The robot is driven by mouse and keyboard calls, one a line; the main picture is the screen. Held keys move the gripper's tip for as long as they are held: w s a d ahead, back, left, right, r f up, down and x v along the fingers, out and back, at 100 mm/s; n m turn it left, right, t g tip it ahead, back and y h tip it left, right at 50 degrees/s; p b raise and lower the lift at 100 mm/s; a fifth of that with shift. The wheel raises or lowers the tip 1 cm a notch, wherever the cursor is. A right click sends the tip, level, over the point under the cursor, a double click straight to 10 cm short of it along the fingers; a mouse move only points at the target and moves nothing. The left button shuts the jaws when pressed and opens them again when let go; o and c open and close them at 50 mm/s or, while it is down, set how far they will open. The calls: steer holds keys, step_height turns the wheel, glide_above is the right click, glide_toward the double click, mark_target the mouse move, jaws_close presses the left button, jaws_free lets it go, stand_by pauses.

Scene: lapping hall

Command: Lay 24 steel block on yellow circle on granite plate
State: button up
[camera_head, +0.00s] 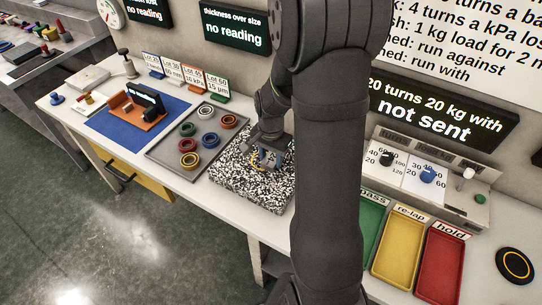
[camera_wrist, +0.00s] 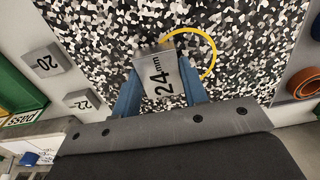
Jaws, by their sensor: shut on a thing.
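The steel block marked 24 mm (camera_wrist: 165,75) is between the blue fingers of my gripper (camera_wrist: 160,92) in the wrist view. My gripper is shut on it, over the speckled granite plate (camera_wrist: 100,30). The yellow circle (camera_wrist: 212,58) shows as an arc to the right of the block and just above it; the block and fingers hide the rest. I cannot tell whether the block touches the plate. In the head view my gripper (camera_head: 268,160) is over the granite plate (camera_head: 230,180), and the block is hard to make out there.
Blocks marked 20 (camera_wrist: 48,60) and 22 (camera_wrist: 82,101) lie left of the plate in the wrist view. A grey tray with several coloured rings (camera_head: 172,158) stands left of the plate in the head view. Green, yellow (camera_head: 398,250) and red (camera_head: 440,265) trays stand right.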

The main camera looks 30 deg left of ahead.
mark_target(271, 159)
steer(key=o, duration=1.3)
step_height(271, 159, up, 11)
steer(key=shift+o, duration=0.5)
steer(key=shift+r, duration=0.4)
steer(key=shift+o, duration=1.2)
steer(key=shift+r, duration=0.25)
